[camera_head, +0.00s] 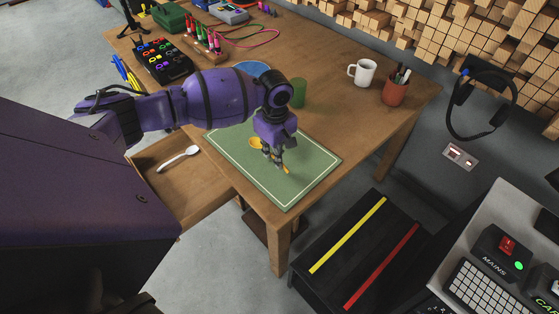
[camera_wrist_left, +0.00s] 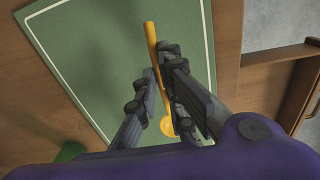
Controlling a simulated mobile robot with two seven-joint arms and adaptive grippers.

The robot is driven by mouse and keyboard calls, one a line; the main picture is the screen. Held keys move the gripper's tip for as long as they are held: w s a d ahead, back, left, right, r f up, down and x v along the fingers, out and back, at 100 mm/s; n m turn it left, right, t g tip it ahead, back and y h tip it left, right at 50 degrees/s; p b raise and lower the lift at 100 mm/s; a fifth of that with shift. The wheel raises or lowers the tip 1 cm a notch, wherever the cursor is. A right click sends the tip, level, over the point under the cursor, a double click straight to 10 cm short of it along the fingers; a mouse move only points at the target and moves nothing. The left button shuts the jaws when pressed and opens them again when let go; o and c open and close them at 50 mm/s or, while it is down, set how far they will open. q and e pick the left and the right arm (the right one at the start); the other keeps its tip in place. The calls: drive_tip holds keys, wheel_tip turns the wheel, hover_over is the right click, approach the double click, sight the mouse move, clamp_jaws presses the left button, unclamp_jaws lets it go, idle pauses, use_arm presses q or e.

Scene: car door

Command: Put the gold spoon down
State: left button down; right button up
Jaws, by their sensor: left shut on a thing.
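The gold spoon (camera_head: 256,142) is at the green mat (camera_head: 309,171) on the wooden table, under my left gripper (camera_head: 273,159). Its handle end shows past the fingers on the right. In the left wrist view the gold handle (camera_wrist_left: 151,42) runs between the fingers of my left gripper (camera_wrist_left: 155,77), which is shut on it. The round gold bowl (camera_wrist_left: 168,127) shows nearer the wrist, partly hidden by a finger. I cannot tell whether the spoon touches the mat. My right gripper is not in view.
An open drawer (camera_head: 213,191) holds a white spoon (camera_head: 178,158). A green cylinder (camera_head: 299,92) and blue disc (camera_head: 252,70) are behind the mat. A white mug (camera_head: 362,72) and red pen cup (camera_head: 395,89) stand farther back. The mat's right part is clear.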

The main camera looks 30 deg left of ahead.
use_arm(q)
drive_tip(key=shift+w+d+f, duration=0.1)
drive_tip(key=shift+w+f, duration=0.05)
drive_tip(key=shift+f, duration=0.05)
drive_tip(key=shift+w+d+f, duration=0.1)
drive_tip(key=shift+w+f, duration=0.05)
drive_tip(key=shift+f, duration=0.75)
drive_tip(key=shift+w+f, duration=0.1)
drive_tip(key=shift+f, duration=0.75)
drive_tip(key=shift+f, duration=0.2)
drive_tip(key=c, duration=1.9)
unclamp_jaws()
drive_tip(key=shift+o, duration=0.2)
wheel_tip(320, 180, up, 12)
drive_tip(key=shift+r+p, duration=0.2)
drive_tip(key=shift+p, duration=0.2)
